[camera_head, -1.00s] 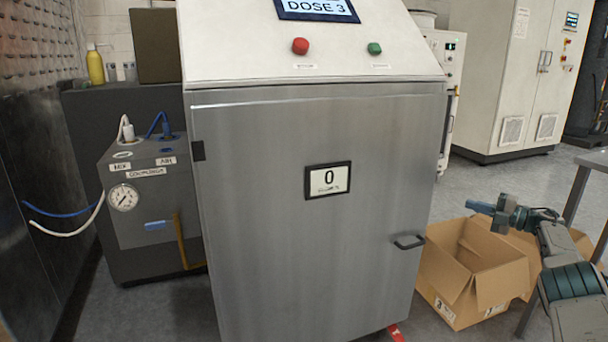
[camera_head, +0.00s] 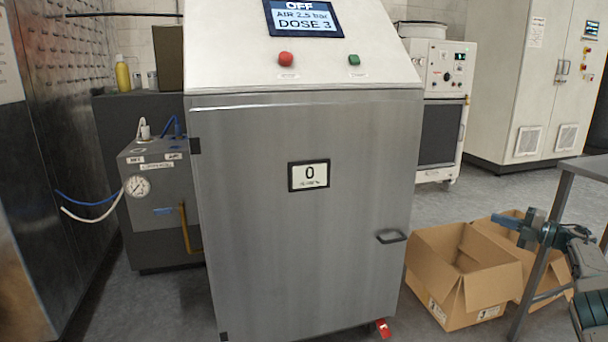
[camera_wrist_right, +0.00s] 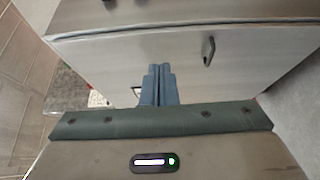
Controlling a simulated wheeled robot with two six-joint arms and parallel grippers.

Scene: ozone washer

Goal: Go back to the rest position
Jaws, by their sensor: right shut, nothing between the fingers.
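My right gripper (camera_head: 514,224) is at the right of the head view, in front of the cardboard boxes and apart from the washer. In the right wrist view its blue fingers (camera_wrist_right: 158,72) are together with nothing between them. The steel washer cabinet (camera_head: 300,220) stands in the middle with its door closed. Its display (camera_head: 304,18) reads OFF, AIR 2.5 bar, DOSE 3. The door's handle (camera_head: 391,236) also shows in the right wrist view (camera_wrist_right: 209,51). My left gripper is in neither current view.
Open cardboard boxes (camera_head: 450,290) stand on the floor right of the washer. A table edge (camera_head: 583,168) is at the far right, near my right arm. A grey coupling unit (camera_head: 165,215) with hoses stands left of the washer. Floor is clear behind the boxes.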

